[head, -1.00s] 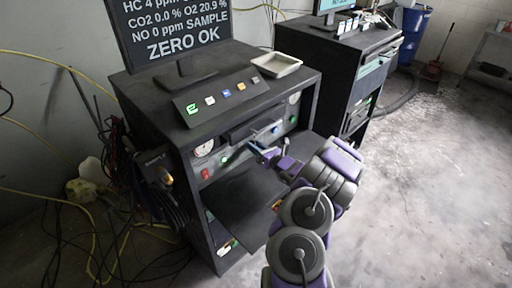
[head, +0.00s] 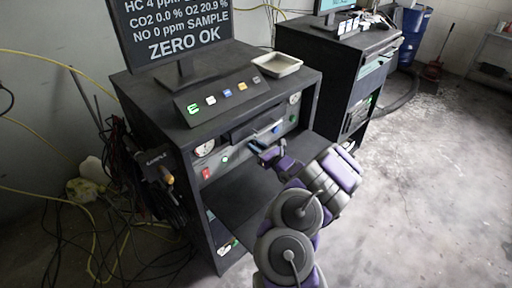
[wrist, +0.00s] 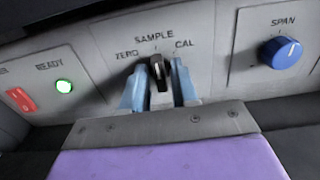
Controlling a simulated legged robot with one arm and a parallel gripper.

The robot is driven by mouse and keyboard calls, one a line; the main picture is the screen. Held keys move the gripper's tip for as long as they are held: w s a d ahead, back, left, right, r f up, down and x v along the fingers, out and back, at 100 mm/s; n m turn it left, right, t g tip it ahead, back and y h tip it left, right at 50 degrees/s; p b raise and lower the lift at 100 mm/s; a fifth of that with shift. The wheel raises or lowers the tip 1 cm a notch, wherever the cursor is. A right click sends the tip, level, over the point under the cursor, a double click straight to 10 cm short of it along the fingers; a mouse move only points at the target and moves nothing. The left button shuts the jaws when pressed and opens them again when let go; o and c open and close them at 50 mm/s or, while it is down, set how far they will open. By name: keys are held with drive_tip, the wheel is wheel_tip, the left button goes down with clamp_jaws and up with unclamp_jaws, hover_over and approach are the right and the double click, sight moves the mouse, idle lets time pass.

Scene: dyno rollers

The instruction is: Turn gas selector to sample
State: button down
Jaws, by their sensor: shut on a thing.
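The gas selector is a black knob (wrist: 158,72) on the grey panel in the wrist view, with ZERO at its upper left, SAMPLE above and CAL at its upper right. It stands nearly upright, its top toward the SAMPLE mark. My gripper (wrist: 160,88) has one blue finger on each side of the knob and is shut on it. In the head view my gripper (head: 259,148) is at the cabinet's front panel, and it hides the knob there. The monitor (head: 180,30) shows "SAMPLE" and "ZERO OK".
A blue SPAN knob (wrist: 280,52) is right of the selector. A red switch (wrist: 20,99) and a lit green READY lamp (wrist: 64,86) are on the left. A black shelf (head: 235,200) juts out below the panel. A white tray (head: 277,65) sits on the cabinet top.

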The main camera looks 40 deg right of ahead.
idle(0.3)
drive_tip(key=c, duration=1.2)
unclamp_jaws()
drive_tip(key=shift+d, duration=0.15)
drive_tip(key=shift+o, duration=0.2)
drive_tip(key=s+p, duration=0.1)
drive_tip(key=s, duration=0.4)
drive_tip(key=s+d+p, duration=0.1)
drive_tip(key=s+p, duration=0.1)
drive_tip(key=s, duration=0.4)
drive_tip(key=s+p, duration=0.1)
drive_tip(key=s, duration=0.5)
drive_tip(key=shift+s+d+f+p, duration=0.1)
drive_tip(key=shift+s+d+p, duration=0.05)
drive_tip(key=shift+d+p, duration=0.15)
drive_tip(key=shift+a, duration=0.1)
